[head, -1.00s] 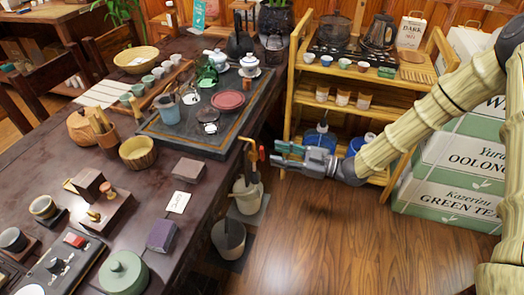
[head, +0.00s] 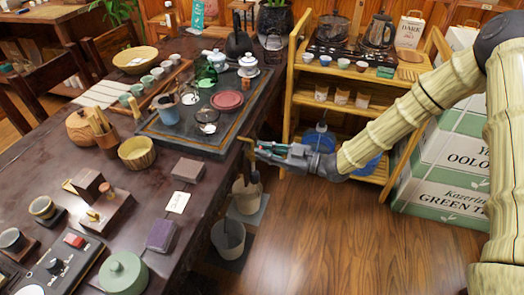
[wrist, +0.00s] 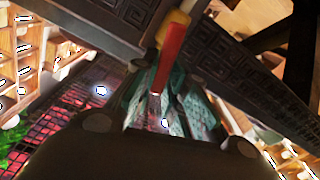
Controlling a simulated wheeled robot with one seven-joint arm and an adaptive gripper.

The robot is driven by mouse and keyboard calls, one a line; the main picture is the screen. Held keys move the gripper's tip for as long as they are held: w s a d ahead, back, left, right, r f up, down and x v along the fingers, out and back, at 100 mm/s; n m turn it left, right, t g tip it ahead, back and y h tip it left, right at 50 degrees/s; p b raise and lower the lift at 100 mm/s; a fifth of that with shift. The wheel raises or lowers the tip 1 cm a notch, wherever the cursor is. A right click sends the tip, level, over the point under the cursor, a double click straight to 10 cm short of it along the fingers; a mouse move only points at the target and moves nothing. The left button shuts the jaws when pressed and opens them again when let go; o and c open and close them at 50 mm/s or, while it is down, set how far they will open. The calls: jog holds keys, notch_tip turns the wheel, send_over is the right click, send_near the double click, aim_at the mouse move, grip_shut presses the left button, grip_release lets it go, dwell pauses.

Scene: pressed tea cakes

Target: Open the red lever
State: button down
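The red lever (wrist: 171,55) shows in the wrist view, a long red bar with a yellow part at its top. Its lower end lies between the teal fingers of my gripper (wrist: 165,110); contact cannot be made out. In the head view, a brass tap (head: 246,143) stands at the table's right edge. My gripper (head: 258,150) is just right of the tap, its fingers pointing left and apart. The lever is hidden behind the fingers there.
A grey bucket (head: 228,238) and another container (head: 246,196) stand below the tap. The dark table (head: 60,150) holds tea ware at left. A wooden shelf (head: 300,98) stands behind my arm. The floor (head: 330,240) in front is clear.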

jog(key=shift+w+d+r, duration=0.1)
jog(key=shift+w, duration=0.1)
jog(key=shift+w+d+r+m+p, duration=0.1)
jog(key=shift+w+m+p, duration=0.25)
jog(key=shift+m, duration=0.45)
jog(key=shift+w+d+r+m+p, duration=0.1)
jog(key=shift+w+m+p, duration=0.15)
jog(key=shift+m, duration=0.55)
jog(key=shift+w, duration=0.1)
jog(key=c, duration=1.4)
grip_release()
jog(key=shift+c, duration=0.2)
jog(key=shift+f, duration=0.15)
jog(key=v, duration=1.2)
